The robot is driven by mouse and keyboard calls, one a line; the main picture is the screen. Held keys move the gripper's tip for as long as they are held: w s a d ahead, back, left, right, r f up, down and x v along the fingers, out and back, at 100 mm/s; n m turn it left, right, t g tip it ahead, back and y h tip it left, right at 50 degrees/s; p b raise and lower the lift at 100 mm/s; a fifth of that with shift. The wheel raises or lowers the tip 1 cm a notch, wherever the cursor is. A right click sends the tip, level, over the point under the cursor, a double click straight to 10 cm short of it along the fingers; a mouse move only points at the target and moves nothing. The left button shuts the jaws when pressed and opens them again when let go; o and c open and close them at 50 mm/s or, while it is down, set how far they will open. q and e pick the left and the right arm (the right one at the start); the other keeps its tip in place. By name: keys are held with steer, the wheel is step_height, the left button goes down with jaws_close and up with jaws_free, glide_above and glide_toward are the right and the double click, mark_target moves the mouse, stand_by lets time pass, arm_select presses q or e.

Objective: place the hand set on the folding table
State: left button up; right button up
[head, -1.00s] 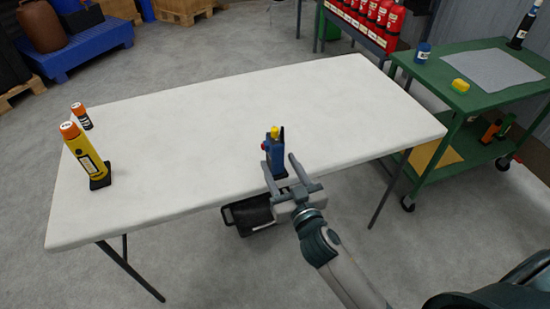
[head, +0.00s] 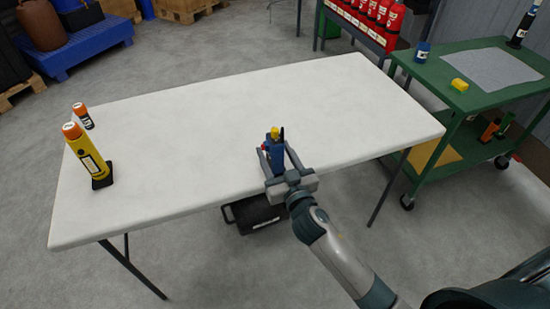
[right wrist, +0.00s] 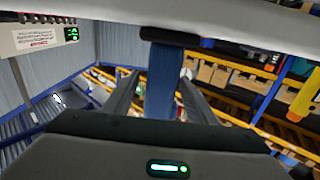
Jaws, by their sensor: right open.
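The hand set (head: 277,158) is a blue radio with a black antenna and a yellow top. It stands upright near the front edge of the white folding table (head: 190,140). My right gripper (head: 276,149) is open, with one finger on each side of the hand set. In the right wrist view the blue body (right wrist: 160,80) sits between the spread fingers (right wrist: 157,84), with visible gaps on both sides. Its black base meets the pale table at the top of that view. My left gripper is not in view.
A yellow flashlight (head: 90,158) and a small orange-capped canister (head: 82,117) stand at the table's left end. A green cart (head: 470,95) is close on the right. A black case (head: 252,213) lies on the floor below. The table's middle is clear.

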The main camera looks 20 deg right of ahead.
mark_target(280, 149)
steer(key=c, duration=1.3)
jaws_close()
steer(key=shift+r, duration=0.1)
steer(key=shift+r, duration=0.5)
step_height(280, 149, up, 3)
steer(key=shift+s+d+r, duration=0.15)
steer(key=shift+r, duration=0.05)
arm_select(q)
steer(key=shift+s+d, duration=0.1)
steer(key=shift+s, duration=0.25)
arm_select(e)
steer(key=s+d+r, duration=0.6)
steer(key=s+d, duration=0.1)
steer(key=s, duration=0.1)
steer(key=shift+s+d+r, duration=0.2)
steer(key=shift+s, duration=0.05)
